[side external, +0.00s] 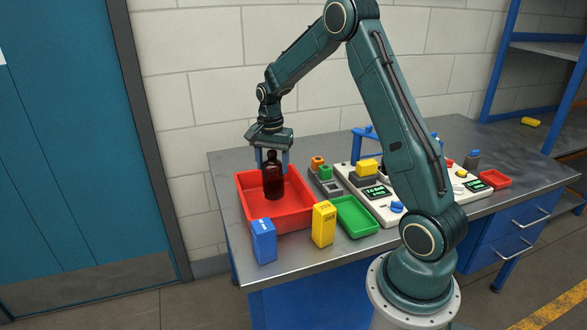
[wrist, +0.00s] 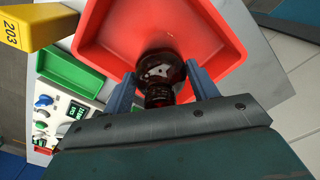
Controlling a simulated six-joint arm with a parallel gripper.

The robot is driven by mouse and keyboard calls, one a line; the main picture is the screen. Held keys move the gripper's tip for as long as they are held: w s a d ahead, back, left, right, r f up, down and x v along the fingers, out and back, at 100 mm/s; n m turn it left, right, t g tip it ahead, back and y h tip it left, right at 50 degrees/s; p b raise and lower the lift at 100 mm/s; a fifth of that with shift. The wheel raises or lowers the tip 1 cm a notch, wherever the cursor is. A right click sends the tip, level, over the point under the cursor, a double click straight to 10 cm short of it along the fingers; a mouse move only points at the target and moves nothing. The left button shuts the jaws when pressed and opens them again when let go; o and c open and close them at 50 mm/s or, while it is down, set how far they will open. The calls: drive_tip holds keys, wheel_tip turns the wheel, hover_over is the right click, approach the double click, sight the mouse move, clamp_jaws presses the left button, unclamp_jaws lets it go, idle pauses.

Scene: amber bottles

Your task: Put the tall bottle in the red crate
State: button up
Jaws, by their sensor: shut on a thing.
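The tall bottle (side external: 273,179) is dark amber with a narrow neck and stands upright in the side view. The red crate (side external: 300,213) is a shallow open tray on the left part of the bench. My gripper (side external: 271,157) is above the crate, with its blue fingers shut on the bottle near its neck. The bottle is over or inside the crate; whether its base touches the crate floor I cannot tell. In the wrist view the bottle (wrist: 160,72) sits between the two fingers, with the red crate (wrist: 120,28) behind it.
A blue box (side external: 263,242) and a yellow box (side external: 324,224) stand at the crate's front. A green tray (side external: 357,217) and a white panel (side external: 390,207) with controls lie to the right. A small red tray (side external: 495,179) is at the far right.

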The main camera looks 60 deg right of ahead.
sight(272, 151)
drive_tip(key=shift+f, duration=2.1)
drive_tip(key=shift+f, duration=0.15)
drive_tip(key=o, duration=1.4)
wheel_tip(272, 151, up, 11)
drive_tip(key=shift+r, duration=0.7)
drive_tip(key=shift+a, duration=0.1)
